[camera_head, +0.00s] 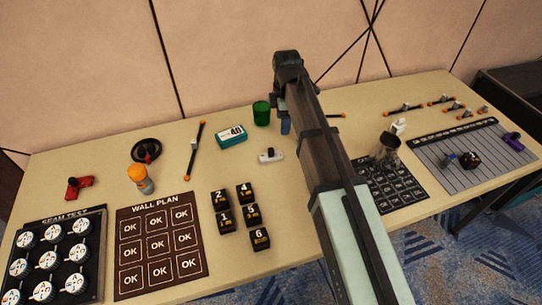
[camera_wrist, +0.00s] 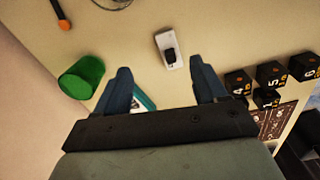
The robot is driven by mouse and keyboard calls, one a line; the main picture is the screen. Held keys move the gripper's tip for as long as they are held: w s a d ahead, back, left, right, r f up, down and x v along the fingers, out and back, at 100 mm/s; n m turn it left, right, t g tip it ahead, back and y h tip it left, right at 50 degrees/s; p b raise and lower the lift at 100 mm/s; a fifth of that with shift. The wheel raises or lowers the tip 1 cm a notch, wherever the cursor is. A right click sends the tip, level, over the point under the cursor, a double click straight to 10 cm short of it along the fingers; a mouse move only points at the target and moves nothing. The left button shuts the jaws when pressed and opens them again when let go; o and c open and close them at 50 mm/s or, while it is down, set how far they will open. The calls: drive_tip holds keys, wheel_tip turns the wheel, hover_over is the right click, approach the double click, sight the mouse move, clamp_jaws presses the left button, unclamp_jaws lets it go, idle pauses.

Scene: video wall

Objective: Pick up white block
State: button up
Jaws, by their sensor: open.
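A small white block (camera_head: 271,155) with a dark knob on it lies on the table near the middle in the head view. In the wrist view the white block (camera_wrist: 172,57) lies beyond my fingertips, nearer the right finger. My gripper (camera_wrist: 160,66) is open, with its two blue fingers apart and nothing held between them. In the head view my gripper (camera_head: 285,126) is above the table behind the white block, partly hidden by my arm. Another small white item (camera_head: 399,126) stands to the right, beside a clear glass.
A green cup (camera_head: 261,113) and a teal box (camera_head: 231,136) stand left of my gripper. Several numbered black cubes (camera_head: 226,220) sit in front of the block. The wall plan board (camera_head: 160,245) lies at front left. Bare table surrounds the white block.

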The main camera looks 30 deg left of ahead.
sight(271, 149)
drive_tip(key=shift+s+a+f+n+g+y, duration=0.15)
drive_tip(key=shift+s+a+f+n, duration=0.3)
drive_tip(key=shift+f, duration=1.8)
drive_tip(key=shift+s+a+f+n+g+y, duration=0.15)
drive_tip(key=shift+s+a+f, duration=0.4)
drive_tip(key=shift+f, duration=1.75)
drive_tip(key=shift+s+a+f+n+g+y, duration=0.15)
drive_tip(key=shift+s+a+f+n, duration=0.4)
drive_tip(key=shift+f, duration=1.7)
drive_tip(key=shift+s+d, duration=0.1)
drive_tip(key=shift+d, duration=0.1)
drive_tip(key=c, duration=1.3)
